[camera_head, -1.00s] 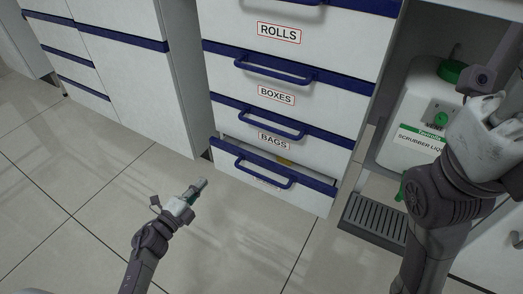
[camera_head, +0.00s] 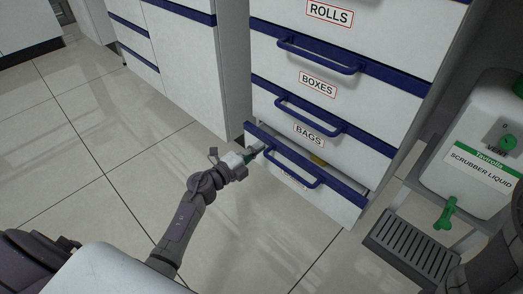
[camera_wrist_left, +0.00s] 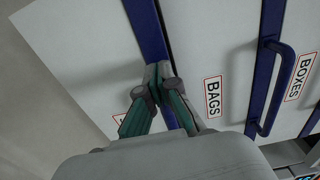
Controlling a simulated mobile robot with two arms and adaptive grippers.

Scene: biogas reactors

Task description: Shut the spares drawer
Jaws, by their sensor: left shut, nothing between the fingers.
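The spares drawer (camera_head: 325,211) is the bottom drawer of the white cabinet. It stands slightly open, with a dark gap and a bit of yellow inside behind its blue top edge. Its label is mostly hidden behind its blue handle (camera_head: 292,172). My left gripper (camera_head: 257,148) is shut and empty at the left end of the drawer's blue edge. In the left wrist view the closed fingertips (camera_wrist_left: 158,70) lie over the blue edge strip (camera_wrist_left: 147,30); I cannot tell whether they touch it. My right gripper is out of view; only part of that arm shows at lower right.
The BAGS drawer (camera_head: 335,150) and BOXES drawer (camera_head: 350,100) above look closed, their handles sticking out. A white scrubber liquid container (camera_head: 470,150) with a green tap stands right, above a grated drip tray (camera_head: 408,252). The tiled floor (camera_head: 90,215) at left is clear.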

